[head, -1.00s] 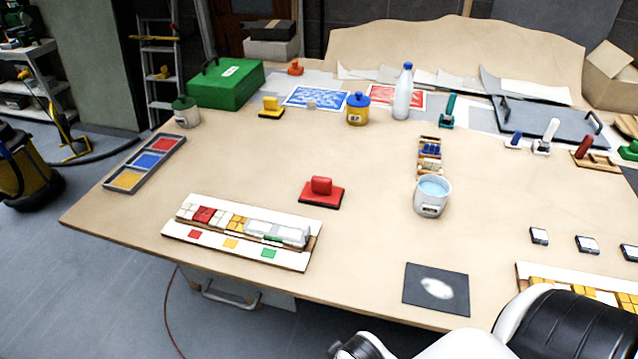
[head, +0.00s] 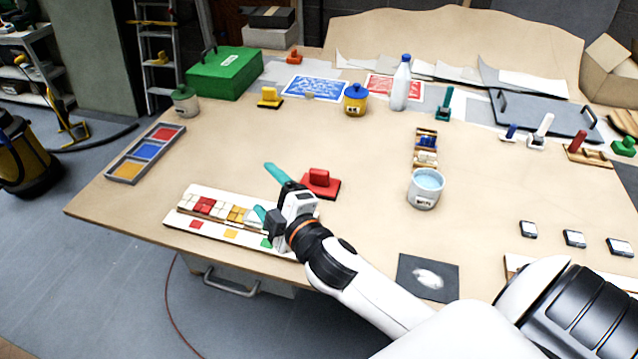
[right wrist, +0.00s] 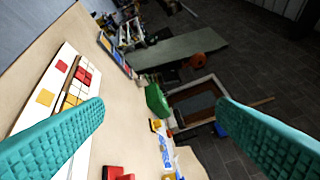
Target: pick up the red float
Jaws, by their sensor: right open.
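The red float (head: 320,182), a flat red plate with a red block handle, lies on the middle of the table. It also shows at the bottom edge of the right wrist view (right wrist: 117,173), partly cut off. My right gripper (head: 266,190) is open and empty, with teal fingers spread wide. In the head view it is just left of the float, above the end of the mosaic panel, and its wrist covers part of that panel. In the right wrist view both fingers (right wrist: 160,135) are apart with nothing between them. My left gripper is not in view.
The mosaic panel (head: 215,232) with coloured tiles lies at the front left. A water pot (head: 425,190) and tile box stand right of the float. A dark board (head: 428,278) lies near the front edge. Bare table lies behind the float.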

